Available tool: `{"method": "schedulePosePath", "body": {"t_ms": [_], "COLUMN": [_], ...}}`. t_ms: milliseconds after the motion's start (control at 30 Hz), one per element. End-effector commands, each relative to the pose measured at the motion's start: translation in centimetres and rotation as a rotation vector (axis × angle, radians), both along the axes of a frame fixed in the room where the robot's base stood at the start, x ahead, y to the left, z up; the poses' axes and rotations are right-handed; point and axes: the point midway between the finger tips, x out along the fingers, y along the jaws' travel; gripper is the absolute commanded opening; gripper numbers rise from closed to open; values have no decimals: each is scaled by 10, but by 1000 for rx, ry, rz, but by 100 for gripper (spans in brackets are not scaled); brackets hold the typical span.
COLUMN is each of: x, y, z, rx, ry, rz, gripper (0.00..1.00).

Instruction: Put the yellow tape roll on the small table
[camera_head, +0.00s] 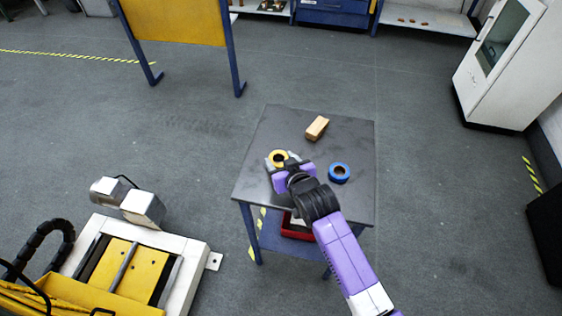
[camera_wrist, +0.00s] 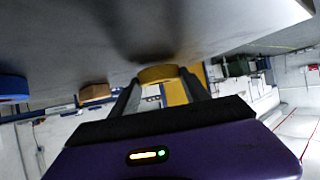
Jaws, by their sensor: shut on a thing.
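The yellow tape roll (camera_head: 278,157) is between the fingers of my gripper (camera_head: 283,166), over the left part of the small table (camera_head: 258,180) with its dark grey top. The wrist view also shows the yellow tape roll (camera_wrist: 158,74) between the two fingertips of my gripper (camera_wrist: 160,90), close to the tabletop (camera_wrist: 60,40). My gripper is shut on the roll. I cannot tell whether the roll touches the tabletop. The gripper hides part of the roll in the head view.
A wooden block (camera_head: 317,128) lies behind and a blue tape roll (camera_head: 339,173) lies to the right on the same tabletop. A red bin (camera_head: 297,228) sits on the lower shelf. A yellow-and-white machine (camera_head: 190,262) stands at the lower left. The tabletop's far left part is clear.

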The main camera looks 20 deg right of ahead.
Motion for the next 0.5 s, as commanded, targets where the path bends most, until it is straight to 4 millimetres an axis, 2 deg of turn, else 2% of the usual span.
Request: {"method": "schedulePosePath", "body": {"t_ms": [67, 467, 500], "x": [0, 0, 0], "y": [0, 0, 0], "z": [-5, -10, -9], "rx": [0, 0, 0], "ry": [0, -1, -1], "rz": [0, 0, 0], "gripper": [14, 14, 60]}}
